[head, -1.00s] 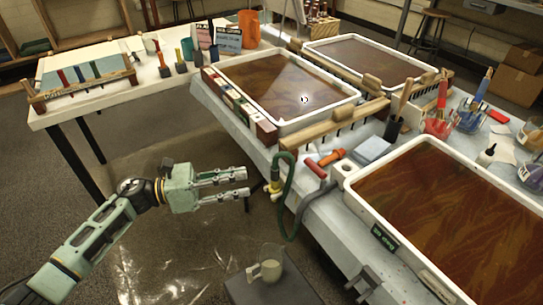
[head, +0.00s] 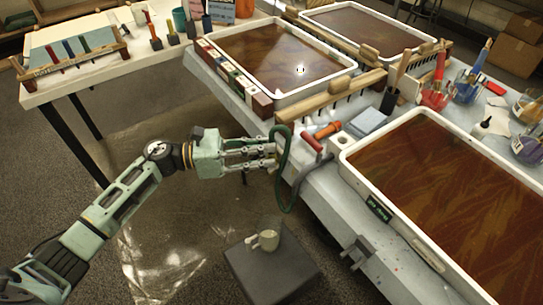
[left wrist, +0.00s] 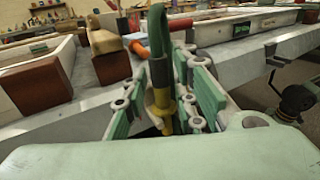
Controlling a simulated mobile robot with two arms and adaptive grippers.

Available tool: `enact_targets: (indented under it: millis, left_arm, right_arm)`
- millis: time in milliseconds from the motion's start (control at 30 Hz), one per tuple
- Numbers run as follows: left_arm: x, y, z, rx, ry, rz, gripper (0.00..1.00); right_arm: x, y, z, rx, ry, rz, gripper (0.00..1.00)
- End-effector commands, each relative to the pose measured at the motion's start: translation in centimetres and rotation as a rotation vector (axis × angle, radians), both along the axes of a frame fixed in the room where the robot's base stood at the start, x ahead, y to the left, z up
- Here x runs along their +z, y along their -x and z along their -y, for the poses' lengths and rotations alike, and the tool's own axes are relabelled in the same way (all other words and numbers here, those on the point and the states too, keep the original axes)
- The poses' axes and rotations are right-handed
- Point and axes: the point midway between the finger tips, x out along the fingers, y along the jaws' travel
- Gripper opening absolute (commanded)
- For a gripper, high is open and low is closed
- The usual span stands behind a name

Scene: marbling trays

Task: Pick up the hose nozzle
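The hose nozzle (left wrist: 162,98), yellow with a dark collar, hangs at the end of a green hose (head: 283,180) beside the table edge. In the left wrist view it stands between the two fingers of my left gripper (left wrist: 160,102), with green pads on either side. The fingers look apart, with some gap around the nozzle. In the head view my left gripper (head: 270,155) reaches the hose from the left, and its fingers mostly hide the nozzle. My right gripper is not in view.
The table edge with a marbling tray (head: 345,160) lies just right of the gripper. A red-handled tool (head: 312,142) and an orange cylinder (head: 328,130) lie near the hose. A cup (head: 267,238) stands on a dark stool (head: 272,275) below. A clamp (head: 357,252) juts from the table edge.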

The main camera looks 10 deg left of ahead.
Motion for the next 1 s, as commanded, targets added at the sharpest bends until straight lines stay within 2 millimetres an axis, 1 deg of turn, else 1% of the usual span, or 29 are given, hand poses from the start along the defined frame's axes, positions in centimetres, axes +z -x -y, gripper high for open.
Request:
enact_targets:
  millis: [33, 333, 633, 767, 867, 1000]
  left_arm:
    - [0.0, 0.0, 0.0, 0.0, 0.0, 0.0, 0.26]
    - [0.0, 0.0, -0.1, 0.001, 0.0, -0.001, 0.0]
    - [0.1, 0.0, -0.1, 0.001, 0.001, 0.0, 0.0]
    - [0.5, 0.0, -0.1, 0.001, 0.001, 0.001, 0.0]
    - [1.4, 0.0, -0.1, 0.001, -0.001, 0.003, 0.0]
    - [3.3, 0.0, -0.1, 0.0, 0.0, 0.004, 0.0]
  right_arm:
    - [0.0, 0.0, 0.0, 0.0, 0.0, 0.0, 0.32]
    - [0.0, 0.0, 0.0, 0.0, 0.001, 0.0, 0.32]
    - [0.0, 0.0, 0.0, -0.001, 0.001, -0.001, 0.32]
    - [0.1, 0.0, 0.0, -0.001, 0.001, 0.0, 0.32]
    - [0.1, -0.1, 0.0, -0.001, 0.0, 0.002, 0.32]
    - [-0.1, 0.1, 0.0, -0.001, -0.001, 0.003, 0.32]
